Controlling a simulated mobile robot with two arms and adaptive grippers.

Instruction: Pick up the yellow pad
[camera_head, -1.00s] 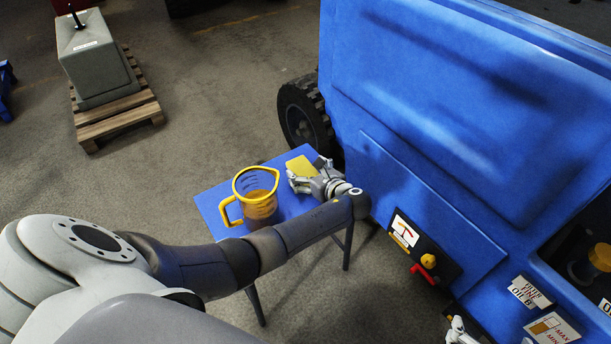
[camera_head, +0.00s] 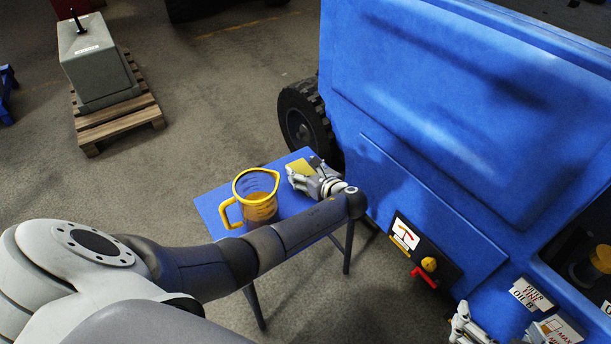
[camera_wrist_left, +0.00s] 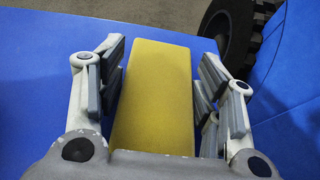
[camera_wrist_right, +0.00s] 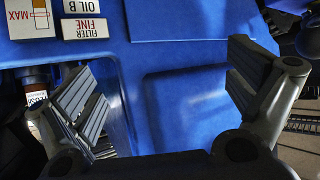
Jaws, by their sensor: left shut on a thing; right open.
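The yellow pad (camera_head: 299,166) lies at the far right end of the small blue table (camera_head: 213,196). In the left wrist view the pad (camera_wrist_left: 153,95) is a long flat block between the two fingers. My left gripper (camera_head: 304,171) is shut on the pad at the table, and its fingers (camera_wrist_left: 160,78) lie along both long sides. The near end of the pad is hidden by the gripper body. My right gripper (camera_head: 470,326) is at the bottom right by the blue machine; in its wrist view the fingers (camera_wrist_right: 168,86) are wide apart and empty.
A clear jug with a yellow rim and handle (camera_head: 258,205) holds amber liquid beside my left forearm. The blue machine (camera_head: 450,120) and its black tyre (camera_head: 303,117) stand close right of the table. A grey block (camera_head: 95,60) sits on a pallet (camera_head: 118,122).

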